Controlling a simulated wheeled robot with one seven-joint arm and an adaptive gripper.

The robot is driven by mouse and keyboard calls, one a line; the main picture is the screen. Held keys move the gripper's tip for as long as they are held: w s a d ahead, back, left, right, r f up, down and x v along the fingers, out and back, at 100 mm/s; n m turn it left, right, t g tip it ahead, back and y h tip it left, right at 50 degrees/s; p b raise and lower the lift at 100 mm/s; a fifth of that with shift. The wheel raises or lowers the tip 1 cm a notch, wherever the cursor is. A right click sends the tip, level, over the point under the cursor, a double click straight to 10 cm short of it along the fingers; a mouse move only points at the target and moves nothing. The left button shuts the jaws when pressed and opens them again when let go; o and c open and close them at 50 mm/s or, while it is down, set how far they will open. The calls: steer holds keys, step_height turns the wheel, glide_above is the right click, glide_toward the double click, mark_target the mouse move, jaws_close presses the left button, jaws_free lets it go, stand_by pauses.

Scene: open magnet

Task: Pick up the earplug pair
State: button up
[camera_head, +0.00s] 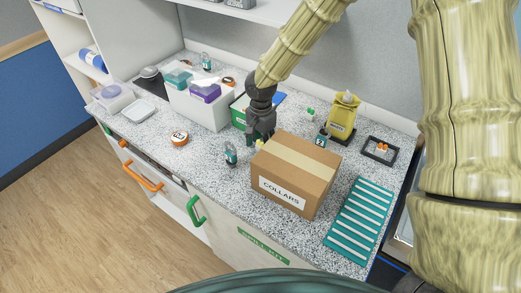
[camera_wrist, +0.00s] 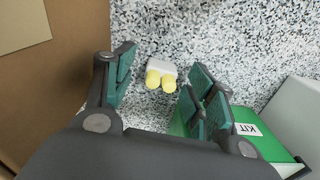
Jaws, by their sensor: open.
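The earplug pair (camera_wrist: 161,74), two yellow plugs on a small white piece, lies on the speckled counter in the wrist view. In the head view only a bit of yellow (camera_head: 260,143) shows under my gripper (camera_head: 259,134), beside the box. In the wrist view my gripper (camera_wrist: 160,88) is open and empty. Its green-padded fingers stand to the left and right of the pair, with gaps on both sides. The fingers appear to be above the counter; how far I cannot tell.
A cardboard box marked COLLARS (camera_head: 296,175) stands close beside the gripper, and its wall fills the left of the wrist view. A green KIT box (camera_wrist: 240,145) is close on the other side. White bins (camera_head: 205,108) and a yellow container (camera_head: 343,118) stand nearby.

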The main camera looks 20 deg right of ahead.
steer(key=shift+c, duration=0.2)
steer(key=c, duration=0.7)
steer(key=shift+r, duration=0.15)
